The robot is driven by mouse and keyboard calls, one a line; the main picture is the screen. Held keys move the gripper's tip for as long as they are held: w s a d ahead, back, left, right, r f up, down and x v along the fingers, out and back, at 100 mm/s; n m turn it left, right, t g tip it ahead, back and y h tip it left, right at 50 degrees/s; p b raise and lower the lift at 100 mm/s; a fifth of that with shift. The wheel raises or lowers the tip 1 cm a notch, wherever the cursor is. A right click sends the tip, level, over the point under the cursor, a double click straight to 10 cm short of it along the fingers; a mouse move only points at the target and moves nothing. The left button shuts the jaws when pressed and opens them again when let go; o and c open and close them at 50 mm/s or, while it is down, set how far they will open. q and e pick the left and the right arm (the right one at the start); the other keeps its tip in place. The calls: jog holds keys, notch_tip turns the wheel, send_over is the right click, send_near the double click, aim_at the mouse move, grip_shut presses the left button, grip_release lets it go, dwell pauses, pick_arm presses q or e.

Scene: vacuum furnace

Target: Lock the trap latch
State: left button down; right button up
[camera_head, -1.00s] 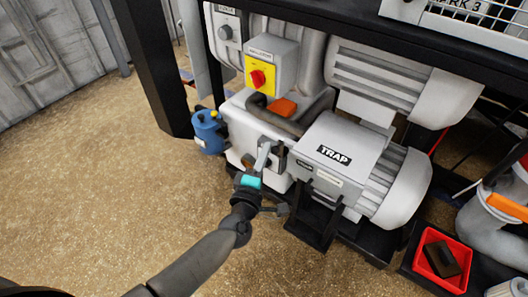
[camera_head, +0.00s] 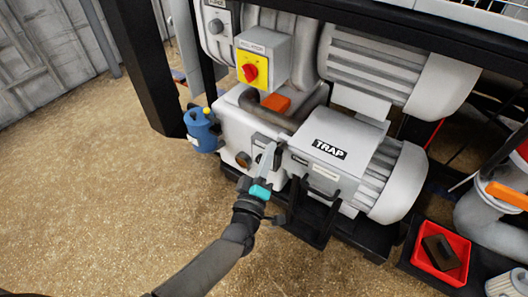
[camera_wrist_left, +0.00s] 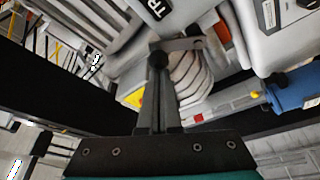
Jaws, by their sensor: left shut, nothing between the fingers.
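The trap (camera_head: 345,140) is a pale grey housing with a black TRAP label and a ribbed round end, at the centre right of the head view. A small dark latch part (camera_head: 278,158) shows at its left front corner. My left gripper (camera_head: 268,152) is shut and empty, with its fingertips beside that corner. In the left wrist view, the shut fingers (camera_wrist_left: 158,60) are close to a flat grey lever with a hole (camera_wrist_left: 184,45). I cannot tell whether they touch it. The fingers partly hide the latch area. My right gripper is not in view.
A yellow switch box with a red knob (camera_head: 250,73) is above the trap's left. A blue canister (camera_head: 201,130) stands at the left by a black post (camera_head: 160,75). A red tray (camera_head: 432,266) is at lower right. The floor at left is clear.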

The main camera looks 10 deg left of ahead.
pick_arm(q)
jog(key=m+h, duration=0.1)
jog(key=m, duration=0.1)
jog(key=d+f+m+b, duration=0.1)
jog(key=m, duration=0.1)
jog(key=d+m+h+b, duration=0.1)
jog(key=m, duration=0.2)
jog(key=shift+s+f+t+h, duration=0.25)
jog(key=shift+s+t+h, duration=0.05)
jog(key=shift+s+t, duration=0.1)
jog(key=m+h, duration=0.1)
jog(key=m, duration=0.1)
jog(key=d+f+m+h+b, duration=0.1)
jog(key=m, duration=0.2)
jog(key=f+m+h, duration=0.1)
jog(key=m, duration=0.2)
jog(key=shift+s+d+g+h+b, duration=0.2)
jog(key=shift+s+g+h+b, duration=0.1)
jog(key=shift+h+b, duration=0.1)
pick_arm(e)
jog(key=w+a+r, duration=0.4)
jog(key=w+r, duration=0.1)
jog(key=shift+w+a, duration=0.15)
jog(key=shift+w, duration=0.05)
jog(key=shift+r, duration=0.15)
pick_arm(q)
jog(key=shift+w+r, duration=0.1)
